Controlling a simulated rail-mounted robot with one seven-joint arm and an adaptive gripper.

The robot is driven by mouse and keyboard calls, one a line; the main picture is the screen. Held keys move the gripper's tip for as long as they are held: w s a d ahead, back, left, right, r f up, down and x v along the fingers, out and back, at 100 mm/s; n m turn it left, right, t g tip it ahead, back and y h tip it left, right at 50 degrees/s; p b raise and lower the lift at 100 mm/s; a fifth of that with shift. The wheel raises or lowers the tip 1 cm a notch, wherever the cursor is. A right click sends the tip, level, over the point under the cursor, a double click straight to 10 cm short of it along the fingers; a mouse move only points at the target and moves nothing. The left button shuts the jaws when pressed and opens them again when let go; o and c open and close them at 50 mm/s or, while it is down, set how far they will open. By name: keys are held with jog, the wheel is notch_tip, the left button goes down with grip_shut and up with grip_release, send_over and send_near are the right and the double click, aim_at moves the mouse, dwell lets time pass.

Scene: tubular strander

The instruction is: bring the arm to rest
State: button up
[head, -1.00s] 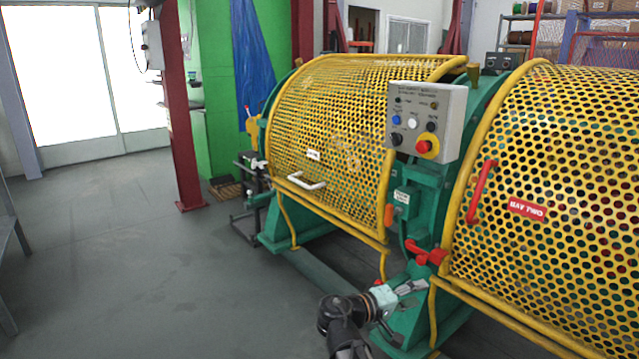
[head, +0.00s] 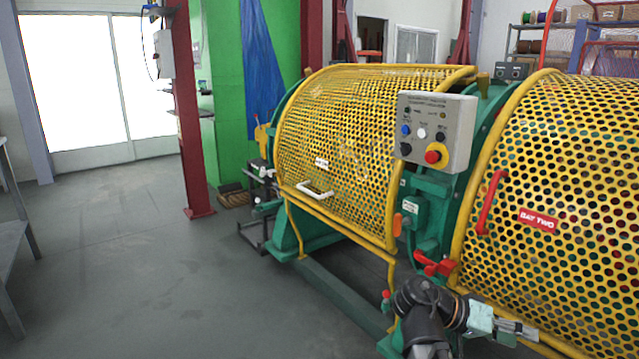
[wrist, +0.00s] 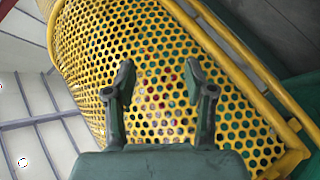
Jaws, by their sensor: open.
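My gripper (head: 517,330) is at the lower right of the head view, in front of the lower part of the right yellow perforated guard (head: 560,170), which carries a red "BAY TWO" label. In the wrist view my gripper (wrist: 160,85) shows two dark fingers spread apart with nothing between them. Yellow perforated mesh (wrist: 150,60) fills the space beyond the fingers. I cannot tell how far the fingertips are from the mesh.
The left yellow guard (head: 340,140) with a white handle is closed. A grey control box (head: 436,130) with a red button stands between the guards. A red latch handle (head: 436,265) is near my arm. Open grey floor (head: 120,260) lies to the left.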

jog(key=shift+s+d+r+m+g+y, duration=1.3)
jog(key=shift+s+d+r+m, duration=1.2)
jog(key=shift+s+d, duration=2.45)
jog(key=w+a+f+n+t+y+p, duration=0.15)
jog(key=w+a+f+n+p, duration=0.25)
jog(key=w+f+n+p, duration=0.4)
jog(key=s+a+f+n+y+p, duration=0.1)
jog(key=a+f+y+p, duration=0.1)
jog(key=a+f+p, duration=0.4)
jog(key=s+a+f+n+y+p, duration=0.1)
jog(key=a+f+n+p, duration=0.2)
jog(key=f, duration=0.5)
jog(key=s+a+f+g+y+p, duration=0.1)
jog(key=s+a+f+y+p, duration=0.2)
jog(key=s+a+f+p, duration=0.2)
jog(key=s+a+f+n+g+y+p, duration=0.1)
jog(key=s+a+f+y+p, duration=0.3)
jog(key=s+a+p, duration=0.7)
jog(key=s+a+f+g, duration=0.1)
jog(key=s+a, duration=0.1)
jog(key=s, duration=0.4)
jog(key=shift+f+n, duration=0.3)
jog(key=shift+o, duration=0.4)
jog(key=shift+s, duration=0.15)
